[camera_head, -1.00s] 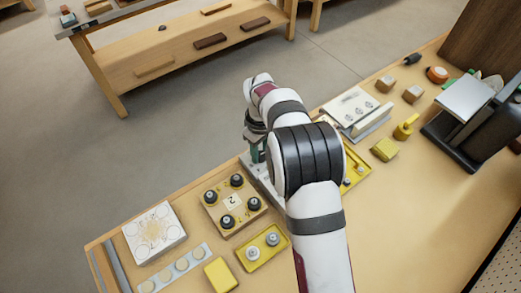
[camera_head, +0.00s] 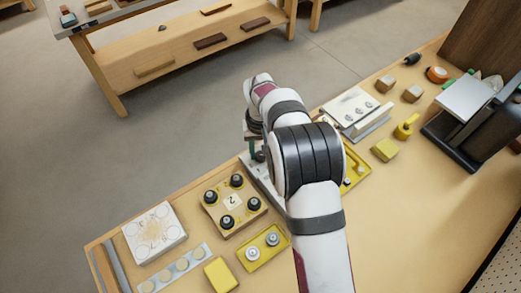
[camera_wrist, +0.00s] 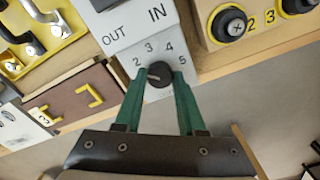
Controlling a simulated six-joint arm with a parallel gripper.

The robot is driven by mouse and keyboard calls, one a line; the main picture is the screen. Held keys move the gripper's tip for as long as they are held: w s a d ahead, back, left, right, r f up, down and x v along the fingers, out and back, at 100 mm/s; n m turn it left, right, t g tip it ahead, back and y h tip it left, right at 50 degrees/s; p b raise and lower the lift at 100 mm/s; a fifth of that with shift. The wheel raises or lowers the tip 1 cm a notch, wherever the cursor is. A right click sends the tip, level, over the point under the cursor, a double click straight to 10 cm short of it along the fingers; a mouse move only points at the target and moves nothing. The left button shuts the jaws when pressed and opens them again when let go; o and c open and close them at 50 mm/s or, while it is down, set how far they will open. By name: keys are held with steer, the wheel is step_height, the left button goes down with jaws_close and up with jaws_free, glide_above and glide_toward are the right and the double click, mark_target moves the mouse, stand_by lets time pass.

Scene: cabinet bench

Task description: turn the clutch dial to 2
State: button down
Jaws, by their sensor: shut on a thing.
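In the wrist view, the clutch dial (camera_wrist: 159,80) is a small black round knob on a light grey panel (camera_wrist: 133,35). The numbers 2, 3, 4 and 5 arc around its far side, with 2 at the left and 5 at the right. My gripper (camera_wrist: 158,75) has two green fingers, one on each side of the dial, shut on it. A pale mark shows on the dial's face, pointing roughly left; its exact setting is hard to read. In the head view, my arm hides the dial; a green finger of my gripper (camera_head: 253,147) shows above the panel.
A wooden block with several black knobs (camera_head: 232,203) stands close to the left of the panel. A yellow tray (camera_head: 264,249) is nearer the front. A white box with metal switches (camera_head: 352,107) stands at the right. The bench's front right is clear.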

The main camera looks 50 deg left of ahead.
mark_target(261, 154)
steer(key=shift+m, duration=0.4)
steer(key=c, duration=0.5)
jaws_free()
steer(key=shift+r, duration=0.1)
step_height(261, 154, up, 16)
steer(key=shift+f, duration=0.2)
